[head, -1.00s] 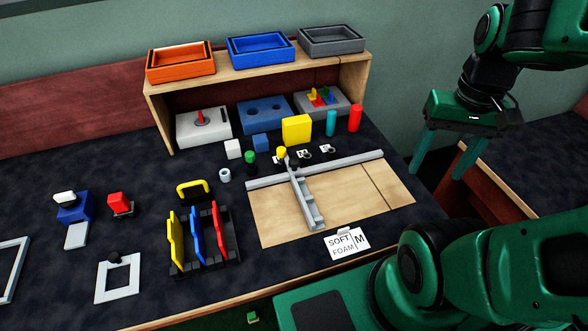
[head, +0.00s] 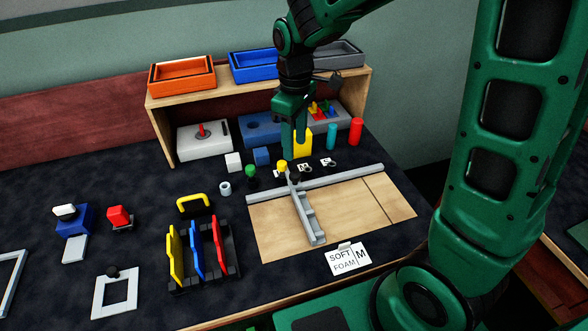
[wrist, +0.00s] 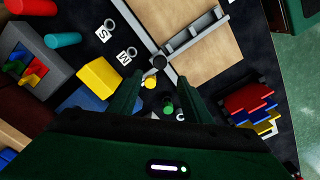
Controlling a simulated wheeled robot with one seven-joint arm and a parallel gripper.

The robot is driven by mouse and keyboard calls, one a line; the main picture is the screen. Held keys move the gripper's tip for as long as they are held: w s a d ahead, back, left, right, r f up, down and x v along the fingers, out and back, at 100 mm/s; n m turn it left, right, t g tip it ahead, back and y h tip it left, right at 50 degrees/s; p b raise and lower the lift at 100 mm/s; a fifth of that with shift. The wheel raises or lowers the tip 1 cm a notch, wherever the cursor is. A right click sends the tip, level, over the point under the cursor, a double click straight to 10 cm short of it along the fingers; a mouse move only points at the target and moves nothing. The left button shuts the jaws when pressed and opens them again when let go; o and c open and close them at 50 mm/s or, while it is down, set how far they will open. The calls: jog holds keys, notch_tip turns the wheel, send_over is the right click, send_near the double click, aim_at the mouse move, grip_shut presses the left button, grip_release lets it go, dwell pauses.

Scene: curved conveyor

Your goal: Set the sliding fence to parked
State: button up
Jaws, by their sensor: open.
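The sliding fence (head: 307,216) is a grey bar lying across a light wooden board (head: 350,208). Its far end crosses a long grey rail (head: 345,178) left of the rail's middle. A dark round knob (wrist: 159,62) sits at that end in the wrist view, where the fence (wrist: 196,38) also shows. My gripper (head: 294,153) points down just behind the rail, above the table, with its fingers apart and empty. In the wrist view the knob lies just beyond the fingertips, between their lines. A yellow-topped peg (wrist: 150,83) and a green-topped peg (wrist: 168,106) show between the fingers.
A yellow block (head: 303,142) stands close behind my gripper, partly covered. Cyan (head: 331,137) and red cylinders (head: 355,132) stand to its right. Small lettered cards lie behind the rail. A shelf (head: 159,125) with trays stands at the back. The board right of the fence is clear.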

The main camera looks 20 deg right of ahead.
aim_at(295, 174)
notch_tip(295, 174, down, 10)
jog(key=shift+d+f, duration=0.1)
dwell(0.4)
grip_shut()
